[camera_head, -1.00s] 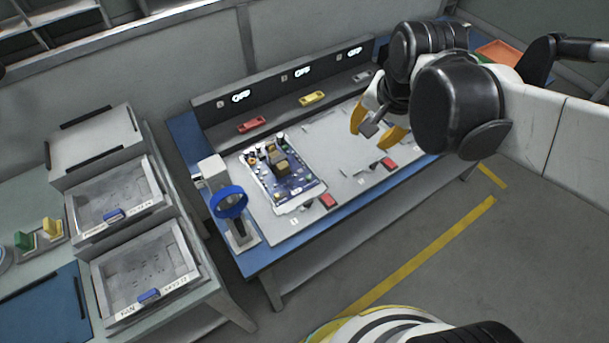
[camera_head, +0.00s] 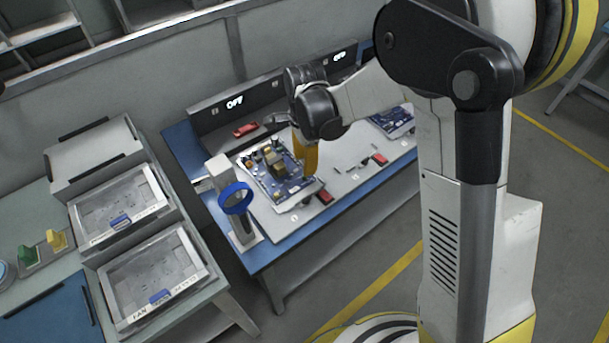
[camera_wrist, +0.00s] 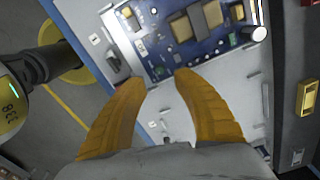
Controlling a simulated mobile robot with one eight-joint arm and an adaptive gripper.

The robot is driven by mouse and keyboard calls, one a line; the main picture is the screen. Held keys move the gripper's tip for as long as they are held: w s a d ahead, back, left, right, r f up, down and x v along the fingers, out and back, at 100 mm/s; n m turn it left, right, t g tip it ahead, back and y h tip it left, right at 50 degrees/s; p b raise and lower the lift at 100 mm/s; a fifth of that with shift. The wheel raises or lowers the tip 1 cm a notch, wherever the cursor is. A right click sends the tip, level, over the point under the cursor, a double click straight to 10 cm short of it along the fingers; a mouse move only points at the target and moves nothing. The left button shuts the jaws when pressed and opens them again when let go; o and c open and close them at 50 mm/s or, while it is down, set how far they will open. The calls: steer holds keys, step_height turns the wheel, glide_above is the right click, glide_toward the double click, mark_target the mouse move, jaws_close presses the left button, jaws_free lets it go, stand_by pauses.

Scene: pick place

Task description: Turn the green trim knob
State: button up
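A blue circuit board (camera_head: 292,186) with several components lies on the left part of the workbench panel, and it fills the top of the wrist view (camera_wrist: 205,48). Small green parts (camera_wrist: 233,39) show on the board, but I cannot tell which is the trim knob. My gripper (camera_head: 308,155) has yellow fingers and hangs over the right side of the board. In the wrist view its two fingers (camera_wrist: 155,80) are apart with nothing between them, and their tips point at the board's edge. The fingers hide a bit of the board in the head view.
A blue ring magnifier (camera_head: 237,197) stands at the bench's left front corner. A red button (camera_head: 325,197) lies in front of the board. A second board (camera_head: 393,122) is farther right.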

step_height(320, 180, down, 6)
steer(key=shift+r+b, duration=0.25)
steer(key=shift+b, duration=0.55)
jaws_close()
